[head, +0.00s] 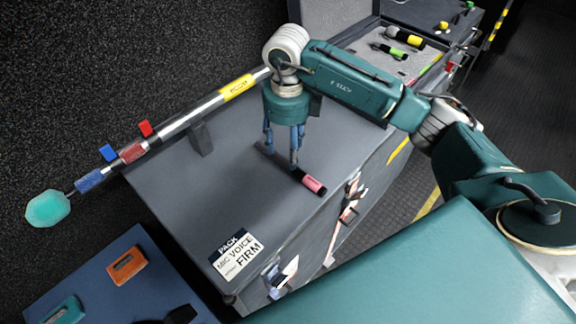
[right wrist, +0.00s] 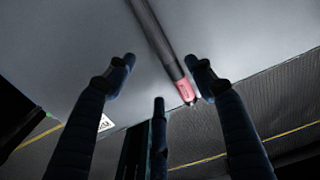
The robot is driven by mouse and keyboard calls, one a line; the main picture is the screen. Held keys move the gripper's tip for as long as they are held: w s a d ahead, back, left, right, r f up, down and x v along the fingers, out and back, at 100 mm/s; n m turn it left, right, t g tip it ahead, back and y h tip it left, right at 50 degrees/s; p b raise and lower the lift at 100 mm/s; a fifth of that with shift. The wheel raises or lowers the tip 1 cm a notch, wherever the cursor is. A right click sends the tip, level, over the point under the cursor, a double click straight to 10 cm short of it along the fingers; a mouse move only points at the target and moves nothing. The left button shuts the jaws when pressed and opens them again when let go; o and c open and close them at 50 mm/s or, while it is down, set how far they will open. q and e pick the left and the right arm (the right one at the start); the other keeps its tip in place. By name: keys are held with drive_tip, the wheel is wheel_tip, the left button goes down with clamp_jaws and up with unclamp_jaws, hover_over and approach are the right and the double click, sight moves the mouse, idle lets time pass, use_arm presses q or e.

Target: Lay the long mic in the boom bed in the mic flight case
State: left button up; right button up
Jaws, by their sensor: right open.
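The long mic (head: 312,184) is a thin dark tube with a pink end, lying on the grey case top. It also shows in the right wrist view (right wrist: 172,62), running between the spread fingers. My right gripper (head: 284,156) points down over it, open, its fingers around the mic's line; I cannot tell whether they touch it. The fingers hide part of the mic in the head view. The open mic flight case (head: 378,62) is at the back, with mics in its pale foam; my right arm hides part of it. My left gripper is not in view.
A boom pole (head: 205,104) with a teal foam end (head: 48,209) runs along the left, above the case top. A blue surface (head: 90,268) at the lower left holds an orange item (head: 127,265) and a teal item (head: 66,311). The case's front top has a label (head: 238,254).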

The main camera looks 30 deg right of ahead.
sight(287, 165)
wheel_tip(287, 165, down, 3)
drive_tip(key=shift+r, duration=0.2)
drive_tip(key=f, duration=0.1)
drive_tip(key=f+p, duration=0.1)
drive_tip(key=f, duration=0.3)
drive_tip(key=shift+w+d, duration=0.15)
drive_tip(key=shift+w, duration=0.25)
drive_tip(key=shift+c, duration=0.2)
clamp_jaws()
